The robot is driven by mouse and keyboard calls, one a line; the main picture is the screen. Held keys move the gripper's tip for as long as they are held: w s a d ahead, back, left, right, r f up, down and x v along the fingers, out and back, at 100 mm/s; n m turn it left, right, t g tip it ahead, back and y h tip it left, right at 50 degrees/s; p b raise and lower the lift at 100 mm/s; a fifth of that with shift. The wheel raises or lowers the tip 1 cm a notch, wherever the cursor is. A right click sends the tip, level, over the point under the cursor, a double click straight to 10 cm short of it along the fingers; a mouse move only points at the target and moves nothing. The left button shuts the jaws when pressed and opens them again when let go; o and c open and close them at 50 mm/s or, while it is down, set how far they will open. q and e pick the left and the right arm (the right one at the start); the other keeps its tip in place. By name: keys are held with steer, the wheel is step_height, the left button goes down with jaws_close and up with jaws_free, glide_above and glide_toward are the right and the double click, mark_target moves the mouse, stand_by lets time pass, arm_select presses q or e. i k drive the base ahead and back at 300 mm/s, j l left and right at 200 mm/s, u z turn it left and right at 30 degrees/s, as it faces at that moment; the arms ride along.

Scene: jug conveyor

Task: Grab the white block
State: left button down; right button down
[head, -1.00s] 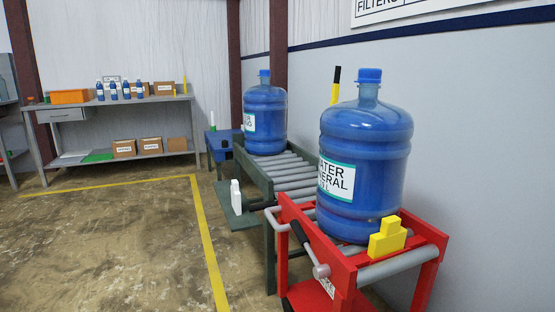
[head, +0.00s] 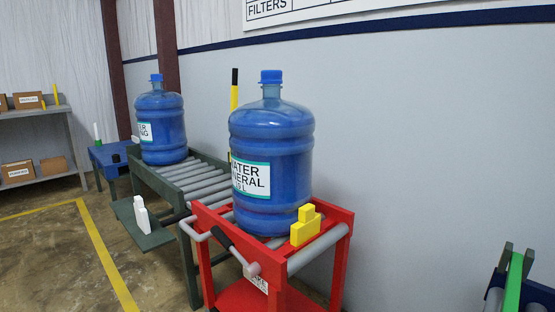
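The white block (head: 142,214) is a small stepped white piece. It stands upright on a low dark green ledge (head: 147,232) on the near side of the roller conveyor, left of the red cart. Neither of my grippers shows in the head view.
A red cart (head: 335,213) with a black-handled lever carries a large blue water jug (head: 270,160) and a yellow stepped block (head: 306,226). Another jug (head: 162,125) stands on the roller conveyor (head: 190,172). A green-and-grey piece (head: 513,285) shows at lower right. Floor at left is clear.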

mark_target(141, 216)
steer(key=i+j+u, duration=0.2)
steer(key=u, duration=0.3)
steer(key=i+j+u, duration=0.2)
steer(key=u, duration=0.3)
